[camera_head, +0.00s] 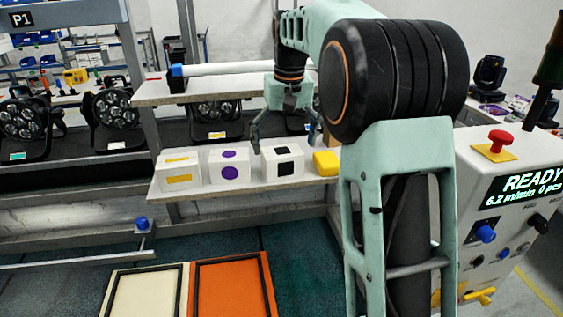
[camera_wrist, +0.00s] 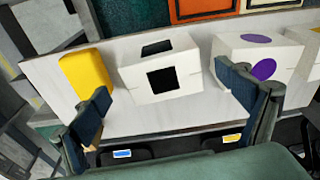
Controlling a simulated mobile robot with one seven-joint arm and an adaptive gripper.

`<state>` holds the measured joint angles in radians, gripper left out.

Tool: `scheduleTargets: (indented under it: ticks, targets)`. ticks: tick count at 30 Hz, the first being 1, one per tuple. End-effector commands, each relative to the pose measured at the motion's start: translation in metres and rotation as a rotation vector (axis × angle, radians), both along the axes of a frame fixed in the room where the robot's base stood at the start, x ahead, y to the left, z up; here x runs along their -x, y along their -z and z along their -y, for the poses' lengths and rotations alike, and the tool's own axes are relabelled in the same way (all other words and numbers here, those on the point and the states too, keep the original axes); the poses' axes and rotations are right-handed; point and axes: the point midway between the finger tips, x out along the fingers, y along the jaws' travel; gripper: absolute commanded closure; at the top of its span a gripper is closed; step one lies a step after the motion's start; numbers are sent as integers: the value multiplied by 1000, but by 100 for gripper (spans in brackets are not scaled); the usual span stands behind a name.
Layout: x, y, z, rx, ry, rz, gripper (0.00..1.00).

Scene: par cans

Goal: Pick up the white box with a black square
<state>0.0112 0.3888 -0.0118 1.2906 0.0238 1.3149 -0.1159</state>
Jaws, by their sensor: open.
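The white box with a black square (camera_head: 283,168) stands on the light shelf, with one black square on its front and one on its top. It also shows in the wrist view (camera_wrist: 184,82), between and ahead of my fingertips. My gripper (camera_head: 283,138) is open and empty above and behind the box in the head view. In the wrist view my gripper (camera_wrist: 164,98) has its two blue-padded fingers spread wide, one on each side of the box. I cannot tell whether the right finger touches the neighbouring box.
The white box with purple dots (camera_head: 229,167) stands left of it, then a box with yellow bars (camera_head: 180,172). A yellow block (camera_head: 326,162) sits close on the right. The upper shelf (camera_head: 146,95) runs behind. Trays with cream (camera_head: 148,295) and orange (camera_head: 230,288) bottoms lie below in front.

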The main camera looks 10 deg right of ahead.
Motion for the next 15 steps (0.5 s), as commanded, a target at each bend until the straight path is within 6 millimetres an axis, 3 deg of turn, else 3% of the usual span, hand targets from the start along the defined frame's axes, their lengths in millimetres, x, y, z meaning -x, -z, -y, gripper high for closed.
scheduleTargets:
  ticks: [15]
  targets:
    - [-12,54,-3,2,-1,0,7]
